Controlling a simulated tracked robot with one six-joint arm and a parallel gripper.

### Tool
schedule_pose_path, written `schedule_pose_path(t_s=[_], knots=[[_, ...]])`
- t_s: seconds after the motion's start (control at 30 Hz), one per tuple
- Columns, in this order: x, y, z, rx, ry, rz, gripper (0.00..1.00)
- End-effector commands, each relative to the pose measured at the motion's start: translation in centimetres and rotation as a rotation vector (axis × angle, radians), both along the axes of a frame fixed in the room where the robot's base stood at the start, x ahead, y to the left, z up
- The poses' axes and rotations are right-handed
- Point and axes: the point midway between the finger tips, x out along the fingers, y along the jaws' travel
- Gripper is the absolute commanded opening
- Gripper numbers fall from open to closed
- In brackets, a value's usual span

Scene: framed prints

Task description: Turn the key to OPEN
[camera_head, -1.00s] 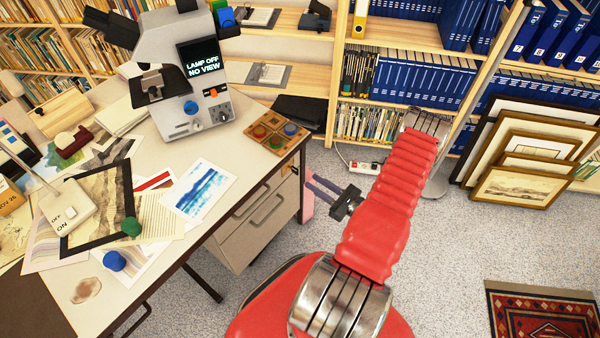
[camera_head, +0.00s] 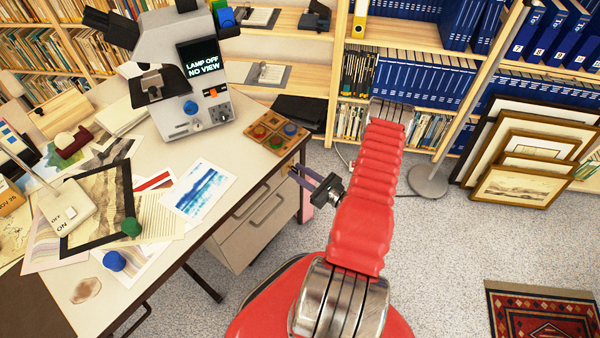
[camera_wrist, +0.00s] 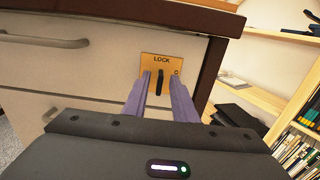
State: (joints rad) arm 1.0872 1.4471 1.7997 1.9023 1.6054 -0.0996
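A yellow-orange lock plate (camera_wrist: 150,64) marked LOCK is on the front of the desk's drawer cabinet, at the top right corner below the desktop. A dark key (camera_wrist: 159,80) stands roughly upright on it. No OPEN mark is readable. My gripper (camera_wrist: 161,75) has two purple fingers, apart, one on each side of the key in the wrist view. Gaps show between the fingers and the key; I cannot tell how far the tips are from the plate. In the head view my gripper (camera_head: 297,177) is beside the cabinet's right end, and the lock plate is not distinguishable.
The desk (camera_head: 215,235) carries a microscope (camera_head: 185,75), papers and a wooden button tray (camera_head: 275,132). Drawer handles (camera_wrist: 45,41) stick out left of the lock. Shelves (camera_wrist: 265,65) are at the right. Framed prints (camera_head: 525,150) lean at the right; carpet between is clear.

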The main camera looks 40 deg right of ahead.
Motion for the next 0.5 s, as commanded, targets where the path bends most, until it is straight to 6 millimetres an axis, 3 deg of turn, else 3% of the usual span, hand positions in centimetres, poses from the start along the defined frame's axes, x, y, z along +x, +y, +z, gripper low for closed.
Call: schedule_pose_path(t_s=[0.4,0.5], knots=[[-0.03,0.01,0.00,0.000,0.000,0.000,0.00],[-0.03,0.00,-0.01,0.000,0.000,0.000,0.00]])
